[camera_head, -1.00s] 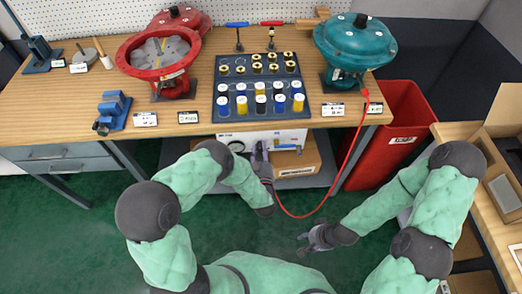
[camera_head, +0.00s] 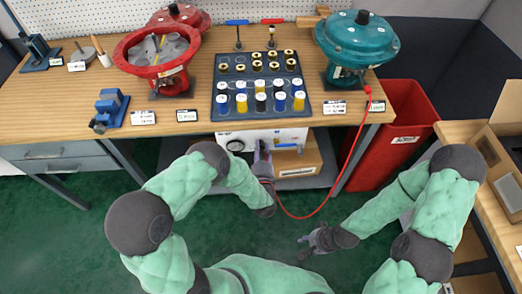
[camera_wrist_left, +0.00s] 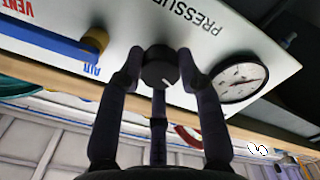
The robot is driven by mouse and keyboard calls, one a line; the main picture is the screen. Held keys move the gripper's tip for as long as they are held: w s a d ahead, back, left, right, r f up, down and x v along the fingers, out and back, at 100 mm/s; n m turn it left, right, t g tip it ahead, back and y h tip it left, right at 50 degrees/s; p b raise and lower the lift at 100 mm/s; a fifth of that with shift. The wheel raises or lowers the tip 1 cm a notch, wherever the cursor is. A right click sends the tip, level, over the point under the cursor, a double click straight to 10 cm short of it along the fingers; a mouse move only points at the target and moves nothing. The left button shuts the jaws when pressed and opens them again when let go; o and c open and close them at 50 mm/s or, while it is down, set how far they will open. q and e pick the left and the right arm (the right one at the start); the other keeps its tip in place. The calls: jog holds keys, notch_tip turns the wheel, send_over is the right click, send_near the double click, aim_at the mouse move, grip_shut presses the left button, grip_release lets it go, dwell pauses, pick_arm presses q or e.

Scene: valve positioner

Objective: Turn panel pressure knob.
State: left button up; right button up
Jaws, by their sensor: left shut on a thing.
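The black pressure knob (camera_wrist_left: 160,68) sits on the white panel (camera_wrist_left: 215,22) beside the "PRESSURE" lettering in the left wrist view. It has a pale mark near its lower edge. My left gripper (camera_wrist_left: 160,80) is shut on the knob, its fingers around its sides. In the head view my left gripper (camera_head: 262,153) is at the front of the panel (camera_head: 290,136) under the bench edge, and it hides the knob. My right gripper (camera_head: 306,242) hangs empty over the floor at lower right, fingers apart.
A round pressure gauge (camera_wrist_left: 240,78) is right of the knob, and a blue air valve handle (camera_wrist_left: 45,38) is left of it. A red hose (camera_head: 335,190) loops down from the teal actuator (camera_head: 355,45). A red bin (camera_head: 400,135) stands right of the panel.

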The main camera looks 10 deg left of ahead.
pick_arm(q)
jog(key=n, duration=0.2)
jog(key=n+b, duration=0.1)
jog(key=n, duration=0.3)
jog(key=shift+w+a+r+b, duration=0.15)
jog(key=shift+a+r+b, duration=0.05)
jog(key=shift+a+b, duration=0.15)
jog(key=n, duration=1)
jog(key=f+n+b, duration=0.1)
jog(key=n, duration=0.4)
jog(key=shift+s+d+n, duration=0.15)
jog(key=shift+s+n, duration=0.05)
jog(key=shift+n, duration=0.1)
jog(key=shift+f, duration=0.1)
jog(key=o, duration=1.1)
jog(key=shift+o, duration=0.2)
jog(key=shift+d, duration=0.1)
